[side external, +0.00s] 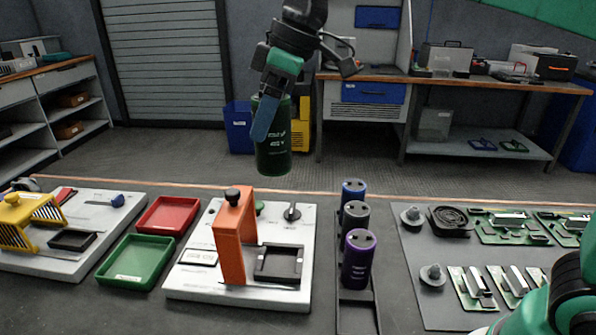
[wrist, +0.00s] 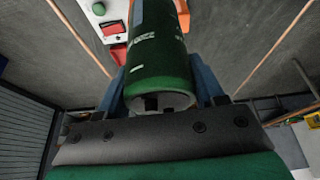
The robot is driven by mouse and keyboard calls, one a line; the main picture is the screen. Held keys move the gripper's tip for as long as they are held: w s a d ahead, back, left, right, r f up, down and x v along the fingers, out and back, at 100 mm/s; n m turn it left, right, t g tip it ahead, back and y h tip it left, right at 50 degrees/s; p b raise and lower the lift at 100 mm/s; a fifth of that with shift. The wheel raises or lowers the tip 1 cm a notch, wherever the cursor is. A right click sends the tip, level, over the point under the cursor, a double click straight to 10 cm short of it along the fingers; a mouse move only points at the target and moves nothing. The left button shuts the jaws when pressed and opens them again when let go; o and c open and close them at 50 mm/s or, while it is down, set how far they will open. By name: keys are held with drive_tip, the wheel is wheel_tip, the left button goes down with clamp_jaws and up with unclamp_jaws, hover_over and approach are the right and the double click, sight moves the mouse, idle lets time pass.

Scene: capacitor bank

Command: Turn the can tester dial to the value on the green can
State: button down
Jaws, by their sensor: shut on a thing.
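The green can (side external: 274,150) is held upright in the air above the bench by my gripper (side external: 262,120). In the wrist view the green can (wrist: 160,62) sits between the two blue fingers. White print shows on its side, too small to read. The can tester (side external: 190,285) looks to be the white panel below, with an orange bracket (side external: 233,240), a black tray and a dark dial (side external: 292,211) at its back right. The dial's setting is too small to read. A green button (side external: 259,207) is beside the dial, partly hidden by the bracket.
A black rack (side external: 357,295) right of the tester holds blue, grey and purple cans (side external: 358,260). Red (side external: 168,215) and green (side external: 135,262) trays lie to the left, beside another white panel (side external: 100,245) with a yellow bracket. A grey mat (side external: 430,300) with circuit boards lies right.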

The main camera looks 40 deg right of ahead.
drive_tip(key=shift+s+d+f+m+t+h, duration=0.2)
drive_tip(key=shift+f+m, duration=0.65)
drive_tip(key=shift+f, duration=1.9)
drive_tip(key=shift+w+a+f+m+t+h, duration=0.2)
drive_tip(key=shift+f+m, duration=0.7)
drive_tip(key=shift+f, duration=1.8)
drive_tip(key=shift+s+d+f+m+t+h, duration=0.2)
drive_tip(key=shift+f+m, duration=0.65)
drive_tip(key=shift+f, duration=1.9)
drive_tip(key=shift+w+f, duration=0.1)
drive_tip(key=shift+f, duration=0.2)
drive_tip(key=shift+f, duration=0.3)
drive_tip(key=shift+f, duration=0.45)
drive_tip(key=shift+c, duration=0.2)
unclamp_jaws()
